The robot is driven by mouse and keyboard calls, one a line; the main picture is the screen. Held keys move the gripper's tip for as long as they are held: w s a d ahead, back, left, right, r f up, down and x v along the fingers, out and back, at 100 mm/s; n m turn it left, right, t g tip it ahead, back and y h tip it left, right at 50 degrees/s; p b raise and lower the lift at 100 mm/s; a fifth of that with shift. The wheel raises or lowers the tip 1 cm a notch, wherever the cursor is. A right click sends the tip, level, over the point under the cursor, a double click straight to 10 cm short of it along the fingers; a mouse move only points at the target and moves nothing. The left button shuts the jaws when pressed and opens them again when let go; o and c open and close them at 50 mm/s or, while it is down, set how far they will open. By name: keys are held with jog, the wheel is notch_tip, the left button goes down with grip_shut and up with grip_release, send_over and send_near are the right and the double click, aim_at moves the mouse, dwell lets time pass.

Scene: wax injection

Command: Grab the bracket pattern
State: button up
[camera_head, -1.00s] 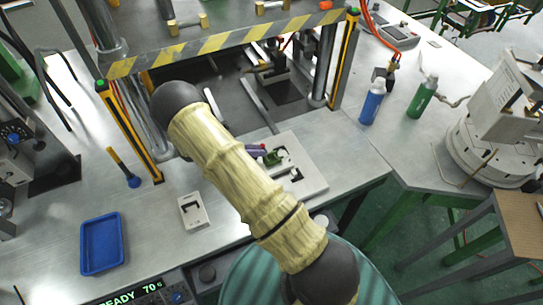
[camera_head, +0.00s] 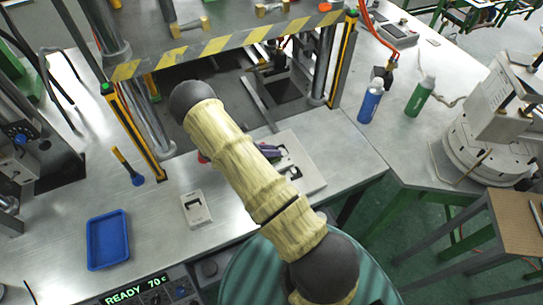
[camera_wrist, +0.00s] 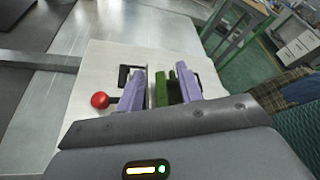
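The green bracket pattern (camera_wrist: 160,92) shows in the wrist view as upright green pieces between my fingers, over the pale mould plate (camera_wrist: 90,65). My gripper (camera_wrist: 163,90) has its two purple fingers on either side of the green. A narrow gap seems to show beside the left finger; contact on the right cannot be told. The fingers look open around it. In the head view the mould plate (camera_head: 314,176) lies at the press's front, and my arm hides the bracket pattern and most of my gripper (camera_head: 270,152).
A red ball knob (camera_wrist: 100,100) stands left of my fingers. The press with a striped yellow bar (camera_head: 225,45) rises behind. A blue tray (camera_head: 107,240) and a small pale block (camera_head: 196,210) lie left. Blue (camera_head: 370,102) and green (camera_head: 420,97) bottles stand right.

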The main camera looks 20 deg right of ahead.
jog(key=shift+c, duration=0.5)
grip_shut()
jog(key=shift+s+a+f, duration=0.1)
jog(key=shift+r+b, duration=0.35)
jog(key=shift+r, duration=0.25)
notch_tip(320, 180, up, 9)
jog(key=b, duration=0.2)
